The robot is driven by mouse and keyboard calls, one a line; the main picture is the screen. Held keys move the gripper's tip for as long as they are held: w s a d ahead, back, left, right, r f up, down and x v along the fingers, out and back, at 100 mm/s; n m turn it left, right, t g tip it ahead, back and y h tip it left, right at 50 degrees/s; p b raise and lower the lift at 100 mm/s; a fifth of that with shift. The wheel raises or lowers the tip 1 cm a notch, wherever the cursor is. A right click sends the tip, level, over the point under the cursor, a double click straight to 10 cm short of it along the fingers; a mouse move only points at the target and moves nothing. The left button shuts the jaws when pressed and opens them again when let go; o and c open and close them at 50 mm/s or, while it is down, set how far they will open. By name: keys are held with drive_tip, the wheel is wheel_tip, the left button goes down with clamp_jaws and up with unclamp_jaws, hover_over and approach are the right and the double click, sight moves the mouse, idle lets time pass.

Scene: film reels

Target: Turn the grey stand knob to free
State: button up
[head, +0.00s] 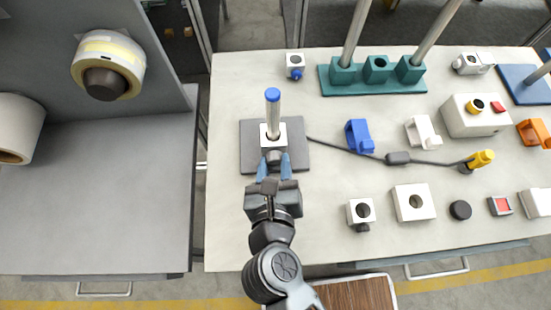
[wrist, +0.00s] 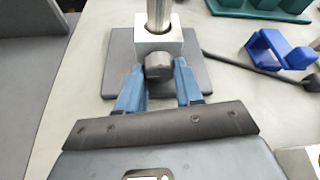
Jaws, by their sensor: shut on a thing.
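The grey stand knob (head: 273,157) sticks out of the near face of a white block (head: 266,131). It also shows in the wrist view (wrist: 158,66). The block sits on a dark grey base plate (head: 298,132), around an upright metal rod (head: 273,114) with a blue cap (head: 272,95). My gripper (head: 273,164) comes from the near side, its blue fingers on the left and right of the knob. In the wrist view my gripper (wrist: 158,78) is shut on the knob. The knob's exact turn angle cannot be told.
A dark cable with an inline box (head: 398,158) runs right from the stand to a yellow plug (head: 482,159). A blue clip (head: 359,135) and a teal rack (head: 376,75) with rods stand to the right. The bench left of the plate is clear.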

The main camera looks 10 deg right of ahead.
drive_tip(key=shift+n+h, duration=0.4)
drive_tip(key=o, duration=0.8)
drive_tip(key=shift+c, duration=0.2)
drive_tip(key=v, duration=0.7)
drive_tip(key=shift+f+b, duration=0.15)
drive_tip(key=shift+b, duration=0.2)
drive_tip(key=shift+s+a+r, duration=0.1)
drive_tip(key=shift+s+r, duration=0.15)
drive_tip(key=shift+s, duration=0.15)
